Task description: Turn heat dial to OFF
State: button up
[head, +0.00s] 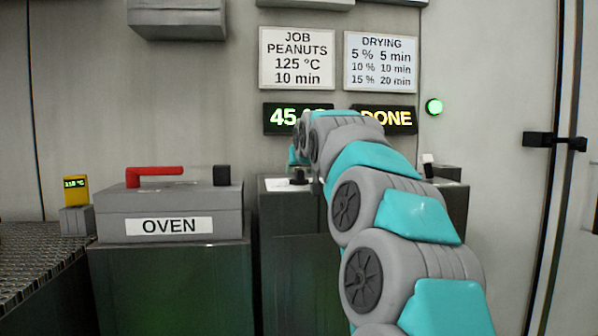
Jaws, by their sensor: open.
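A small black knob (298,177), which looks like the dial, stands on a white plate (279,185) on top of the dark cabinet in the middle. Its pointer and markings are too small to read. My arm reaches in from the lower right, and its wrist bends down over this plate. My gripper (313,180) shows only as a small grey part just right of the knob, mostly hidden by my arm. It is open; whether it touches the knob cannot be told.
A grey box labelled OVEN (169,226) with a red handle (154,173) stands to the left. A display (389,119) reads DONE beside a lit green lamp (434,107). A pale switch (428,161) stands right of my arm. A yellow meter (76,189) is far left.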

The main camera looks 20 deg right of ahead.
jog(key=v, duration=0.6)
jog(key=shift+r+b, duration=0.1)
jog(key=shift+b, duration=0.25)
jog(key=shift+s, duration=0.1)
